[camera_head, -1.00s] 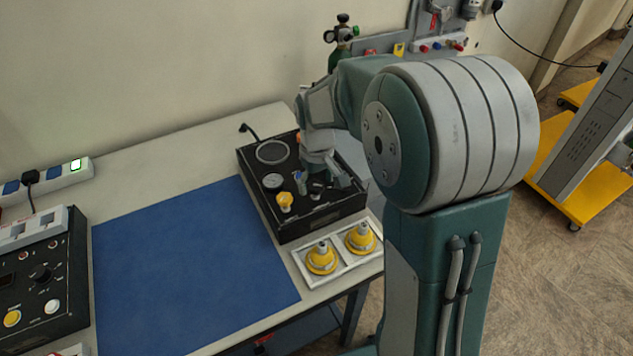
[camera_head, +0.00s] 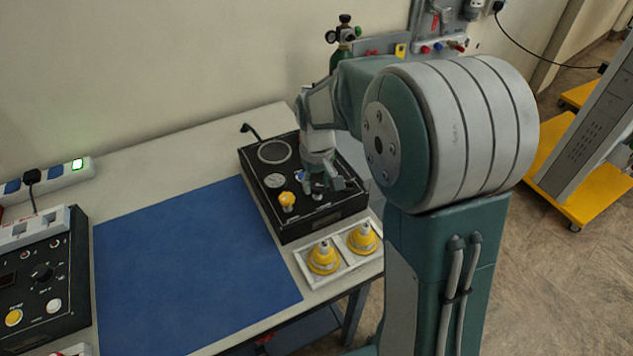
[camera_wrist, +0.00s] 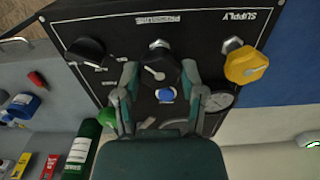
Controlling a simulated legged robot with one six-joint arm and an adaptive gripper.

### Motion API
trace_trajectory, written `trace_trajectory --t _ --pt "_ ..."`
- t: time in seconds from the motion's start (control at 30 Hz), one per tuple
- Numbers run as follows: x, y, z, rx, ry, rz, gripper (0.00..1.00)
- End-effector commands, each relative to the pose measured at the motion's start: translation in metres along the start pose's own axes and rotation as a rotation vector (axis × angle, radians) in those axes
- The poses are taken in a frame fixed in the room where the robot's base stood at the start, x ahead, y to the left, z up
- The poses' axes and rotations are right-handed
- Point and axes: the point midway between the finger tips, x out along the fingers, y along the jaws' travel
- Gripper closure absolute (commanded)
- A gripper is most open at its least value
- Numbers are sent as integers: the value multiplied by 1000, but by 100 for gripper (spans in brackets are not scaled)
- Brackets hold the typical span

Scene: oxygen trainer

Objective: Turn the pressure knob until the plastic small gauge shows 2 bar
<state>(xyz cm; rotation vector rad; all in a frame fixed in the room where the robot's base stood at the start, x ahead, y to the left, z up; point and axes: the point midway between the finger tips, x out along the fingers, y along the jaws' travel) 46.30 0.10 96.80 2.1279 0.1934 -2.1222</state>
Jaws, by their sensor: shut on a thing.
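The black pressure knob (camera_wrist: 160,70) sits on the black panel (camera_wrist: 205,25) under an upside-down PRESSURE label in the wrist view. My gripper (camera_wrist: 157,72) has a finger on each side of this knob and is shut on it. A pale pointer line shows on the knob. A small round gauge (camera_wrist: 220,101) lies beside my right-hand finger, partly hidden by it. In the head view my gripper (camera_head: 323,185) is over the right part of the panel.
A yellow supply knob (camera_wrist: 245,65) and another black knob (camera_wrist: 87,51) flank the pressure knob. A blue button (camera_wrist: 166,95) lies between my fingers. Two yellow cones (camera_head: 323,258) stand in a white tray in front. The blue mat (camera_head: 190,265) is clear.

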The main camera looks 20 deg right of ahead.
Motion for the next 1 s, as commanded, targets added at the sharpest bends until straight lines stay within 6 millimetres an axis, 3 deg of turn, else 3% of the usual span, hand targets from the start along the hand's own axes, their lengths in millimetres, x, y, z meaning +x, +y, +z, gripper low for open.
trace_trajectory --t 0.2,0.23,0.3,0.73,0.87,1.0 --pt "3 -1 3 -1 -11 -3 95" --pt "3 -1 3 -1 -12 -3 34" --pt "2 -1 3 -1 -11 -3 13" --pt "-2 0 1 -2 -4 -1 13" --pt "-18 0 0 -2 -1 -1 13" --pt "-47 0 0 -2 0 0 13"
